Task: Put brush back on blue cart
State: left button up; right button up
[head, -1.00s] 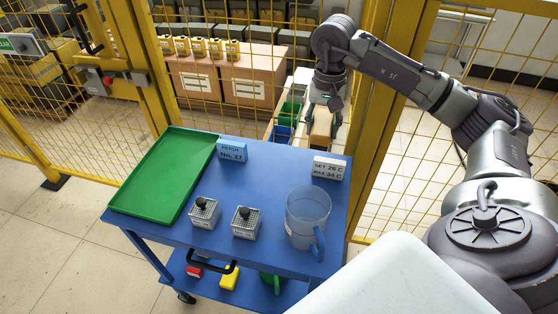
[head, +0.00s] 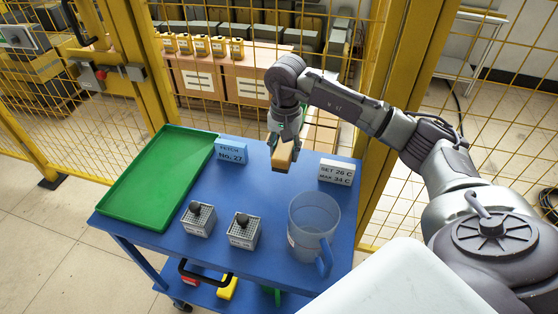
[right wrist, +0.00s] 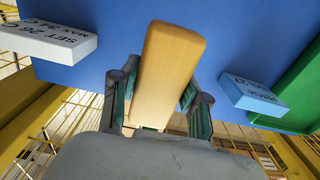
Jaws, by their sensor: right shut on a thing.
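My right gripper (head: 285,140) is shut on the brush, whose wooden block (head: 283,157) shows below the fingers in the head view. In the right wrist view, the light wooden brush (right wrist: 167,70) sits between the two green-lined fingers (right wrist: 160,95). The brush is over the far edge of the blue cart (head: 262,195), between the two label blocks. I cannot tell for sure whether it touches the cart top. Any bristles are hidden. My left gripper is out of view.
Yellow mesh fencing (head: 405,110) stands behind. The cart's middle is clear.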

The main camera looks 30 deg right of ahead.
jog(key=shift+w+a+f, duration=0.45)
jog(key=shift+a, duration=0.05)
notch_tip(320, 180, down, 4)
jog(key=shift+r+p, duration=0.1)
jog(key=shift+p, duration=0.25)
jog(key=shift+f, duration=0.25)
jog(key=o, duration=1.1)
jog(key=shift+r, duration=0.15)
